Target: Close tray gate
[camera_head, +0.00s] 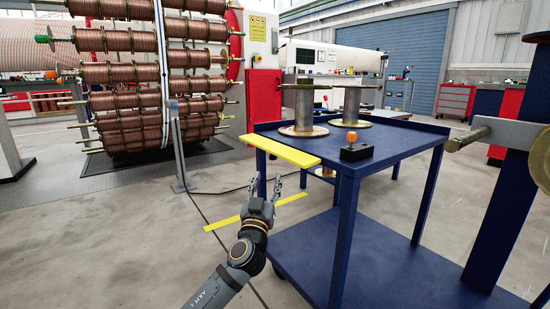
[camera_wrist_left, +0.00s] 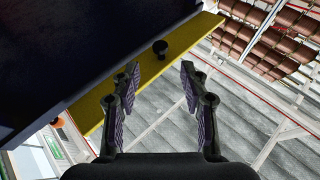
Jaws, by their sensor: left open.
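The tray gate (camera_head: 280,150) is a yellow flap along the near left edge of the blue table top (camera_head: 398,145). It lies out roughly flat, level with the top. In the left wrist view the yellow gate (camera_wrist_left: 150,72) shows from below as a slanting strip with a small black knob (camera_wrist_left: 160,47) on it. My left gripper (camera_head: 279,180) is open and empty, below the gate and pointing up. In the left wrist view its fingers (camera_wrist_left: 160,75) stand apart, with the knob ahead between the tips. I cannot see contact. My right gripper is not in view.
Two metal spools (camera_head: 303,107) (camera_head: 352,104) stand on the table. A black box with an orange knob (camera_head: 352,138) sits near its front. A lower shelf (camera_head: 380,262) juts out below. A rack of copper spools (camera_head: 150,80) stands back left. A blue post (camera_head: 505,200) rises at right.

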